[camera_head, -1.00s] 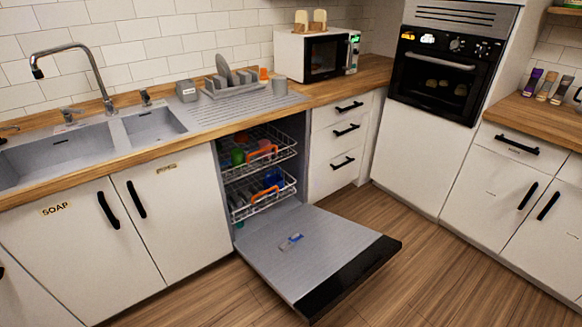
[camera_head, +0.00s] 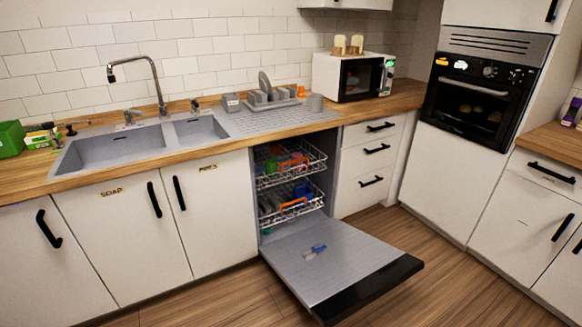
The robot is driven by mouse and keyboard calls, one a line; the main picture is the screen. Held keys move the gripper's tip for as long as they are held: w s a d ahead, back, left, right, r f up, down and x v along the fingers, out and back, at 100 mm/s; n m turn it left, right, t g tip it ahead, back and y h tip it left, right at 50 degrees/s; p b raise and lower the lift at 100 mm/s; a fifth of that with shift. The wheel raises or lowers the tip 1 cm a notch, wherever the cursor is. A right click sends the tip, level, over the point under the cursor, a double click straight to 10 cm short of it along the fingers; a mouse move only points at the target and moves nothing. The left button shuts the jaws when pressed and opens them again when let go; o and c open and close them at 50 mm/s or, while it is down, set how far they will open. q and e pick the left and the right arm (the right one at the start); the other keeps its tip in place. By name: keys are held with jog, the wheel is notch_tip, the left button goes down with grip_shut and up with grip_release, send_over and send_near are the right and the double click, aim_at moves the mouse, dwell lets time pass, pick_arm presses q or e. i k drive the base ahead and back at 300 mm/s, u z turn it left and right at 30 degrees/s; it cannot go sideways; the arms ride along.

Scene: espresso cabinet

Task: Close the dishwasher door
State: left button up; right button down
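The dishwasher door (camera_head: 325,257) is fully open and lies about flat, low above the wooden floor. The racks appear to be inside the cabinet. Neither of my grippers shows in the head view.
White cabinets (camera_head: 125,230) flank the dishwasher on the left, and a drawer unit (camera_head: 372,165) stands on its right. A wooden counter (camera_head: 330,122) with a sink (camera_head: 115,148) runs above. An oven (camera_head: 480,90) stands at the right. The floor (camera_head: 440,270) around the door is clear.

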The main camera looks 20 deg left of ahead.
aim_at(355, 268)
jog(key=z, duration=0.4)
jog(key=i, duration=0.8)
jog(key=u, duration=0.5)
jog(key=i, duration=0.9)
jog(key=z, duration=0.15)
jog(key=k, duration=1.3)
